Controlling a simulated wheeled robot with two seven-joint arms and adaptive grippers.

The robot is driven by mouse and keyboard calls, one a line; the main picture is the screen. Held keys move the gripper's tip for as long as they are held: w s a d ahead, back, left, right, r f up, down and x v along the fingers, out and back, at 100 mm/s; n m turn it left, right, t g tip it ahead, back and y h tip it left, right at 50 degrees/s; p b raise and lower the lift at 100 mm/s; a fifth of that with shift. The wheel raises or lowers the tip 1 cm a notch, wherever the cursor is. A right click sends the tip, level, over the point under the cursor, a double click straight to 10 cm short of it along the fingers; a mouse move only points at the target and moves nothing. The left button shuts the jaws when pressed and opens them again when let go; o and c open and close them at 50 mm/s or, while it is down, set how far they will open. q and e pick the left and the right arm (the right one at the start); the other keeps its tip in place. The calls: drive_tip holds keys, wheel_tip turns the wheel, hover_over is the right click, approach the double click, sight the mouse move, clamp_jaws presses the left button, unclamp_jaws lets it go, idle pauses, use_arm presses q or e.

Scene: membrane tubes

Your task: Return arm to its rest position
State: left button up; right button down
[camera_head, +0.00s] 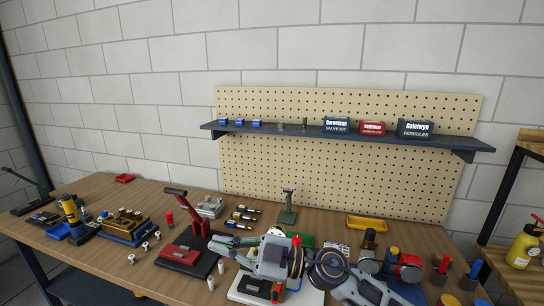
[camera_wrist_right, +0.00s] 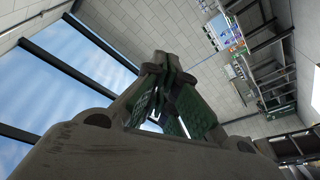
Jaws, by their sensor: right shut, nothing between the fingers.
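My right gripper (camera_head: 222,243) reaches in from the lower right over the wooden bench (camera_head: 85,195), its fingers pointing left. It is shut and empty. In the right wrist view, its green-padded fingers (camera_wrist_right: 165,95) come together with nothing held between them. It hangs above the bench beside the red-and-black press (camera_head: 186,250), appearing just right of it; whether they touch cannot be told. My arm hides part of the bench front. My left gripper is not in view.
A green stand (camera_head: 288,207), yellow tray (camera_head: 367,222) and red-capped device (camera_head: 407,268) surround my arm. Brass fittings on a blue base (camera_head: 123,227) stand left. A pegboard shelf (camera_head: 345,134) holds boxes behind. The wrist view shows windows (camera_wrist_right: 55,75) and wall.

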drive_tip(key=w+d+r+m+t+h, duration=0.1)
drive_tip(key=w+d+m+t+h, duration=0.3)
drive_tip(key=m+t, duration=0.35)
drive_tip(key=w+d+r+m+t+h, duration=0.1)
drive_tip(key=w+d+m+t, duration=0.4)
drive_tip(key=t, duration=0.3)
drive_tip(key=s+d+f+m+g+h, duration=0.2)
drive_tip(key=d+f+m+g+h, duration=0.2)
drive_tip(key=d+f+m+h, duration=0.9)
drive_tip(key=s+d+f+n+g+h, duration=0.15)
drive_tip(key=s+d+f+g, duration=0.35)
drive_tip(key=s+f, duration=0.65)
drive_tip(key=s+d+f+n+g, duration=0.3)
drive_tip(key=s+d+f+g, duration=0.2)
drive_tip(key=s+f, duration=0.6)
wheel_tip(320, 180, down, 33)
drive_tip(key=g, duration=0.2)
drive_tip(key=s+d+f, duration=0.2)
drive_tip(key=s+f, duration=0.8)
drive_tip(key=s, duration=0.1)
drive_tip(key=s+d+f, duration=0.2)
drive_tip(key=s+f, duration=0.8)
drive_tip(key=s, duration=0.2)
drive_tip(key=shift+s+d+f+g, duration=0.2)
drive_tip(key=shift+s+d+g, duration=0.1)
drive_tip(key=shift+g, duration=0.15)
